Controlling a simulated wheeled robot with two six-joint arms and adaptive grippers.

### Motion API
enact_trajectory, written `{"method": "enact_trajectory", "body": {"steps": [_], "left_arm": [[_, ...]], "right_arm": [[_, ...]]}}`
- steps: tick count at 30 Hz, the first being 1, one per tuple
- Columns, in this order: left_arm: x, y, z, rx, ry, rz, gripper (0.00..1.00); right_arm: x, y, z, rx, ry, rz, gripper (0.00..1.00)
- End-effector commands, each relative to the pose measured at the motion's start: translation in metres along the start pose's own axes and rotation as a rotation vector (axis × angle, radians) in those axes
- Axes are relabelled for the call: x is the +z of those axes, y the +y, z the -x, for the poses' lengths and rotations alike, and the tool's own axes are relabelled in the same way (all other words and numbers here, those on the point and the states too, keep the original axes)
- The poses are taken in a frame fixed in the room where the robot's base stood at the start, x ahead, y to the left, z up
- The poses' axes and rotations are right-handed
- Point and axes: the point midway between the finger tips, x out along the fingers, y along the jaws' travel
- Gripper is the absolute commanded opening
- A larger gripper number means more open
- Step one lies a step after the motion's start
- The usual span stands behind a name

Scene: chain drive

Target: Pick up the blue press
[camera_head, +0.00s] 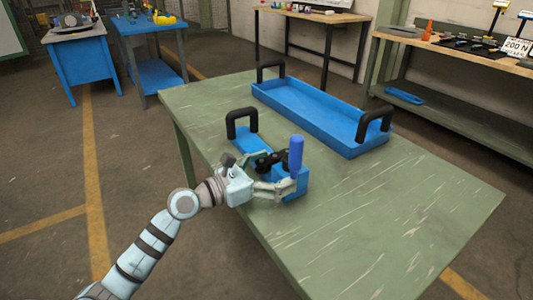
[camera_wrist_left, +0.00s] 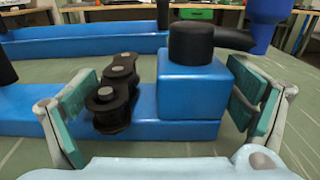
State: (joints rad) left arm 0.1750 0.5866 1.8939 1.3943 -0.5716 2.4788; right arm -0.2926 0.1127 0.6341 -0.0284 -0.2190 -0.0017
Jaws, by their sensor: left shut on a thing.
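The blue press (camera_head: 302,184) stands on the green table and has a black arched handle (camera_head: 241,122) at one end and an upright blue lever (camera_head: 296,152) at the other. In the left wrist view the press (camera_wrist_left: 190,92) shows its blue block with a black round knob, next to a black chain piece (camera_wrist_left: 115,95). My left gripper (camera_head: 275,174) is at the press, its fingers spread wide and shut on it, one pad left of the chain piece and one against the block's right side. The far finger is partly hidden in the head view. My right gripper is out of view.
A long blue tray (camera_head: 300,107) with black handles lies behind the press on the green table (camera_head: 370,225). The table's front right is clear. Other benches with tools stand at the back left, back and right.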

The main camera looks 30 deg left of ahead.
Motion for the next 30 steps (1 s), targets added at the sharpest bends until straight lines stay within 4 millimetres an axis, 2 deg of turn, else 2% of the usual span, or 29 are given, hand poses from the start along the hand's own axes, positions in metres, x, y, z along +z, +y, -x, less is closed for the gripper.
{"method": "enact_trajectory", "body": {"steps": [1, 9, 10, 17, 22, 26, 30], "left_arm": [[0.000, -0.001, 0.000, -0.001, -0.001, 0.000, 0.79], [0.000, -0.001, -0.001, -0.004, -0.001, 0.000, 0.36], [0.003, -0.001, -0.002, -0.003, -0.007, -0.006, 0.34], [0.003, -0.001, -0.001, -0.003, -0.005, -0.005, 0.34], [0.017, -0.001, -0.001, -0.002, -0.006, -0.005, 0.34], [0.041, -0.001, -0.001, -0.002, -0.008, -0.007, 0.34], [0.085, -0.001, -0.001, -0.003, -0.009, -0.009, 0.34]], "right_arm": [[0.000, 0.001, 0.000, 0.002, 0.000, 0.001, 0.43], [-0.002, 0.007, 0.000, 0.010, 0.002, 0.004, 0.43], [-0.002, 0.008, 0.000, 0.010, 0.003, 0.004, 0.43], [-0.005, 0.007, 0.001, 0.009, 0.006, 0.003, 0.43], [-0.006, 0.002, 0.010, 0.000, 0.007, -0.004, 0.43], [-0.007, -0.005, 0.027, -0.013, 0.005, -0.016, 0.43], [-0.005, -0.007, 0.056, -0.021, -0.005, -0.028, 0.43]]}}
